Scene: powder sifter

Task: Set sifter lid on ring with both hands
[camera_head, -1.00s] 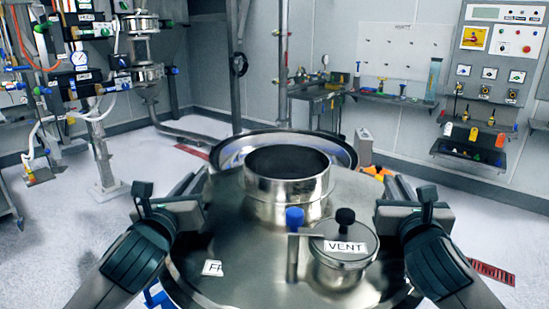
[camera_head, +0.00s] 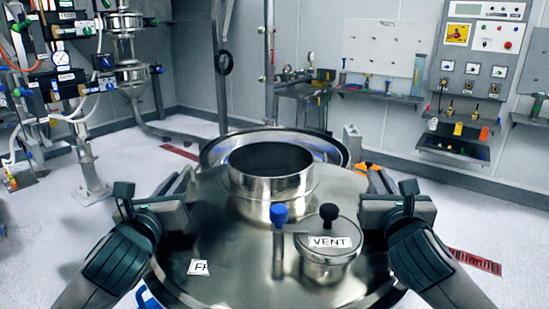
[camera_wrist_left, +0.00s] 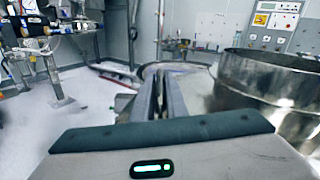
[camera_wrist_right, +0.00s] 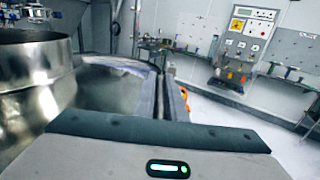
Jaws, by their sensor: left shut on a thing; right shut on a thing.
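The sifter lid (camera_head: 225,225) is a broad domed steel plate with an open cylindrical collar, a small vent pot labelled VENT and a blue-topped post. My left gripper (camera_head: 183,180) is shut on its left side; the right gripper (camera_head: 374,180) is shut on its right side. The fingers also show in the left wrist view (camera_wrist_left: 159,92) and right wrist view (camera_wrist_right: 168,92), where the exact grip is hard to see. The steel ring (camera_head: 340,147) shows behind the collar. The lid hides its near part; I cannot tell the gap between them.
A pipe stand with hoses and gauges (camera_head: 88,165) is at the left. A workbench (camera_head: 300,100) and a control panel (camera_head: 470,70) line the back wall. A small grey box (camera_head: 352,140) and orange object (camera_head: 378,178) are right of the ring. White floor is open on both sides.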

